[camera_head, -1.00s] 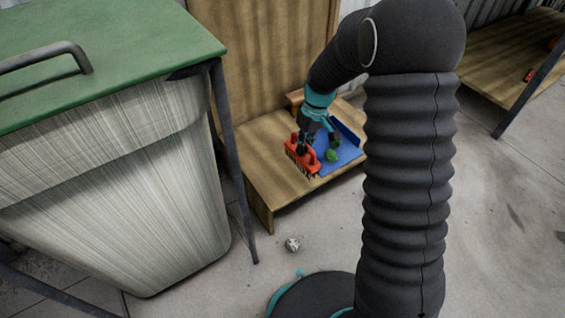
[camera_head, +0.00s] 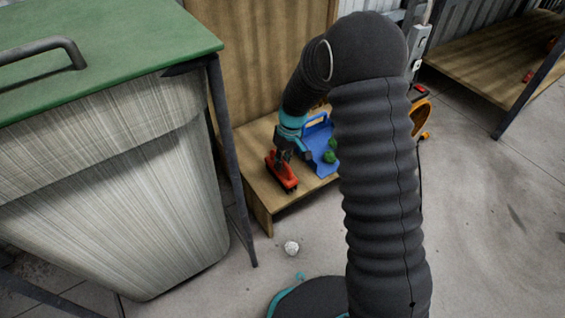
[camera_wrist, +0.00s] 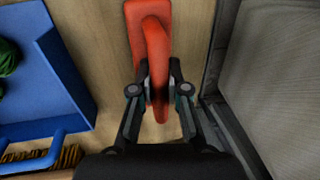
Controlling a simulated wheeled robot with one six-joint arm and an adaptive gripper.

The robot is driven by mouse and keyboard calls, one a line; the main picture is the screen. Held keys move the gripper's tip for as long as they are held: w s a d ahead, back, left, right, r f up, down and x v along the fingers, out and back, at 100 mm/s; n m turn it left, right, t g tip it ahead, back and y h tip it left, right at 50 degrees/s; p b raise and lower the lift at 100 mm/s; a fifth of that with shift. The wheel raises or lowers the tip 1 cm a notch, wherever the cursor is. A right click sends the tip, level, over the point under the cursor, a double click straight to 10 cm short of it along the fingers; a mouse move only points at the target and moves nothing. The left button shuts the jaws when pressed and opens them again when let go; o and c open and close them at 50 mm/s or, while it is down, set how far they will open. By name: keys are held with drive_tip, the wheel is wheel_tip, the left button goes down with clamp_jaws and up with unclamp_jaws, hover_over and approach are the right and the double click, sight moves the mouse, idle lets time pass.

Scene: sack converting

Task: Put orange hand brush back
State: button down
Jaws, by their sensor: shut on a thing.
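The orange hand brush (camera_head: 284,174) is at the left part of a low wooden shelf (camera_head: 262,193), beside a blue dustpan (camera_head: 318,139). My gripper (camera_head: 280,157) is above the brush and shut on its handle. In the wrist view the fingers of my gripper (camera_wrist: 159,90) close on both sides of the brush's arched handle (camera_wrist: 157,55). The brush looks low at the board; I cannot tell whether it touches. The blue dustpan (camera_wrist: 62,75) lies to the left there, apart from the brush, with green objects (camera_wrist: 8,58) in it.
A crumpled white ball (camera_head: 291,248) lies on the floor. An orange item (camera_head: 420,115) is behind my arm.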

drive_tip(key=shift+f, duration=0.1)
drive_tip(key=c, duration=1.2)
unclamp_jaws()
drive_tip(key=r, duration=0.4)
drive_tip(key=d+r+p, duration=0.1)
drive_tip(key=r, duration=0.3)
drive_tip(key=w+d+r, duration=0.1)
drive_tip(key=r, duration=0.3)
drive_tip(key=shift+w+r+p, duration=0.1)
drive_tip(key=shift+p, duration=0.3)
